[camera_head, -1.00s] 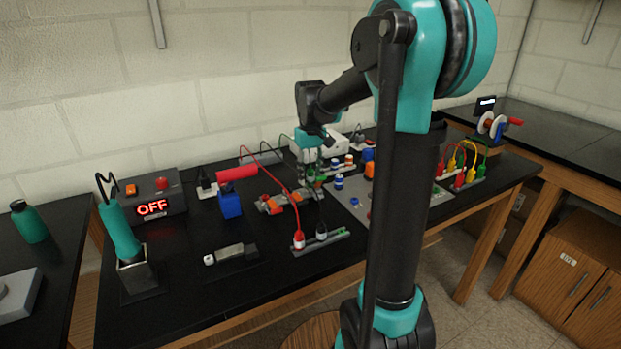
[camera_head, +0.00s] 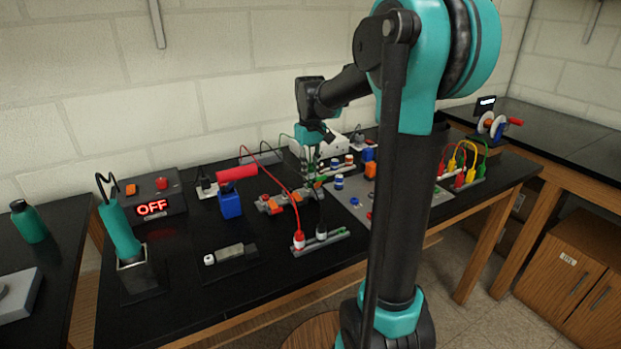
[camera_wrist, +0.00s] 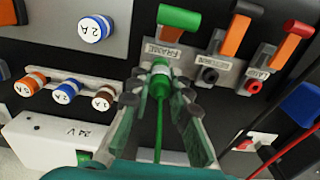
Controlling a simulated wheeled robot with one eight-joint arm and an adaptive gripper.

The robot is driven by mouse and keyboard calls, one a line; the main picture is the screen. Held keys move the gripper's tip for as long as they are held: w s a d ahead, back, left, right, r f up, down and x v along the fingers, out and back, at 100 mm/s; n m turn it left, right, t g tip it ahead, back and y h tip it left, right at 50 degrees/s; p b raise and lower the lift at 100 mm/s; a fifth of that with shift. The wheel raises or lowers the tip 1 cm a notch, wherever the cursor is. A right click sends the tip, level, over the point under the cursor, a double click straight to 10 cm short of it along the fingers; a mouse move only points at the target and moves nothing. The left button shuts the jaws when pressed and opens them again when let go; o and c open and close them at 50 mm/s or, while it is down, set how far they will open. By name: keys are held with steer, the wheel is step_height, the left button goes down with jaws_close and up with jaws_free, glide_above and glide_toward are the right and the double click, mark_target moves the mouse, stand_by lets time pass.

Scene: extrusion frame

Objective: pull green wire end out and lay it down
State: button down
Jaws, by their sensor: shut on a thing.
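My gripper (camera_wrist: 160,98) is shut on the green wire end (camera_wrist: 160,80), a green plug with a pale band, in the wrist view. The plug lies at the terminal marked FRAME (camera_wrist: 162,53); its socket is hidden, so I cannot tell if the tip is still inside. The green wire (camera_wrist: 158,130) runs from the plug back between my fingers. A green lever (camera_wrist: 179,18) stands just beyond this terminal. In the head view my gripper (camera_head: 312,184) is at the terminal row (camera_head: 270,206), and the plug is too small to make out.
Beside it are the RETURN terminal (camera_wrist: 208,75) with a black socket and the LOAD terminal (camera_wrist: 253,86) with a red one, each with an orange lever. A red wire (camera_head: 284,188) arches nearby. A white 24 V box (camera_wrist: 60,138) is close. Bare black tabletop (camera_head: 180,270) lies in front.

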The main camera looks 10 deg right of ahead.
mark_target(310, 167)
steer(key=shift+r, duration=2.4)
